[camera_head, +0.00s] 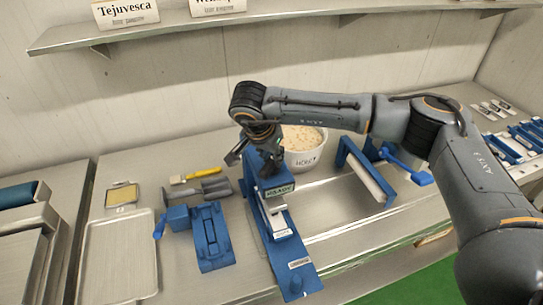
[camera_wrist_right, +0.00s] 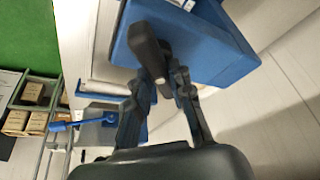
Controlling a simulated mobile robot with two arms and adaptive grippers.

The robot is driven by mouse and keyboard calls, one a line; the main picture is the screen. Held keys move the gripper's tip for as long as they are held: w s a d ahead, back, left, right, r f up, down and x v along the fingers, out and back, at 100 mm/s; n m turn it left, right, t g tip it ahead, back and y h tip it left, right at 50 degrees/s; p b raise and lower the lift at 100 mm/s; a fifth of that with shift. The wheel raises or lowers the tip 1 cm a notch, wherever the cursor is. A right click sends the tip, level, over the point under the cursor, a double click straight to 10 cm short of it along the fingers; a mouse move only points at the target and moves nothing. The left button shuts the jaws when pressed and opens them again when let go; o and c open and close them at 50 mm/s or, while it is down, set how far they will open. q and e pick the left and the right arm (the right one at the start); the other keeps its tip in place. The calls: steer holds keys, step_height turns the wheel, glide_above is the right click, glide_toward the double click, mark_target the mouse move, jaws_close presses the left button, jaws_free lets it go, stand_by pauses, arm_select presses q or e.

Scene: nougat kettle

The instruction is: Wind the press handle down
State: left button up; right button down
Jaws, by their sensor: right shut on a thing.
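The blue press (camera_head: 262,178) stands on a long blue base (camera_head: 284,258) in the middle of the bench, with a small label on its front. My right gripper (camera_head: 262,150) is at the top of the press. In the right wrist view the dark press handle (camera_wrist_right: 146,45) runs down between the two fingertips (camera_wrist_right: 165,82), and my right gripper is shut on it. The blue press body (camera_wrist_right: 195,45) is just beyond. In the head view the handle is mostly hidden by the gripper. My left gripper is not in view.
A white tub (camera_head: 307,158) with pale contents stands right behind the press. A blue clamp-like device (camera_head: 208,235), a metal tray (camera_head: 118,262) and a yellow-handled brush (camera_head: 203,173) lie left. A blue frame (camera_head: 368,170) stands right. A shelf (camera_head: 200,30) runs above the bench.

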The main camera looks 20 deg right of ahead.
steer(key=m+b, duration=0.2)
steer(key=b, duration=0.1)
steer(key=m+g+b, duration=0.1)
steer(key=b, duration=0.1)
steer(key=shift+w+f+m+h, duration=0.1)
steer(key=shift+f+m+h, duration=0.2)
steer(key=shift+h, duration=0.1)
steer(key=shift+r+m+g+b, duration=0.1)
steer(key=shift+m+g+b, duration=0.3)
steer(key=shift+m+b, duration=0.45)
steer(key=m+g+b, duration=0.1)
steer(key=m, duration=0.2)
steer(key=shift+r, duration=0.1)
steer(key=m+g, duration=0.1)
steer(key=m, duration=0.1)
steer(key=shift+w+r+m+b, duration=0.1)
steer(key=shift+m+b, duration=0.2)
steer(key=shift+m, duration=0.05)
steer(key=shift+m+g, duration=0.5)
steer(key=shift+m, duration=0.4)
steer(key=m, duration=0.2)
steer(key=m+g+y+p, duration=0.1)
steer(key=m, duration=0.2)
steer(key=shift+w+r+g, duration=0.1)
steer(key=shift+w+g, duration=0.05)
steer(key=shift+g, duration=0.15)
steer(key=shift+m, duration=0.4)
